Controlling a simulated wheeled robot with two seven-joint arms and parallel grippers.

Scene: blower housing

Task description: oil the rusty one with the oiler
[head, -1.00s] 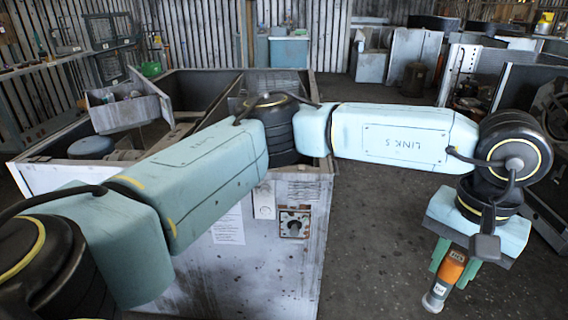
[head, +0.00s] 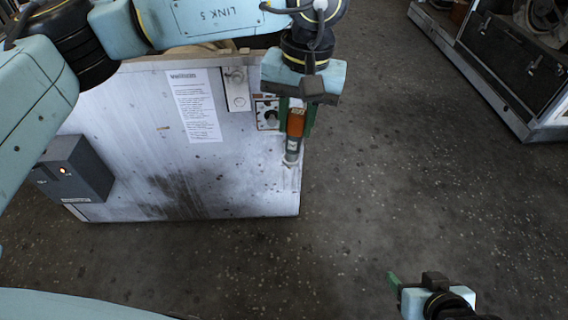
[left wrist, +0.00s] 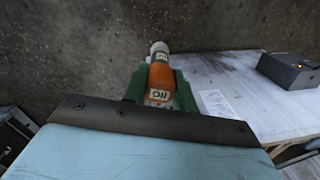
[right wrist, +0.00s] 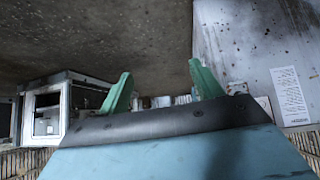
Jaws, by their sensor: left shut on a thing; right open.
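The oiler (head: 295,122), an orange bottle with a grey end, is in my left gripper (head: 297,130), whose green fingers are shut around it. It hangs nearly upright, grey end down, in front of the right part of the pale housing panel (head: 235,185). The left wrist view shows its orange body with an "OIL" label (left wrist: 160,92). Beside it on the panel are a small white plate (head: 237,90) and a square fitting with brownish edges and a dark round centre (head: 267,115). I cannot tell whether the oiler touches anything. My right gripper (right wrist: 160,75) is open and empty.
A grey box with a small lit lamp (head: 75,170) juts from the panel's left side. A printed sheet (head: 195,105) is on the panel. Dark smudges mark its lower part.

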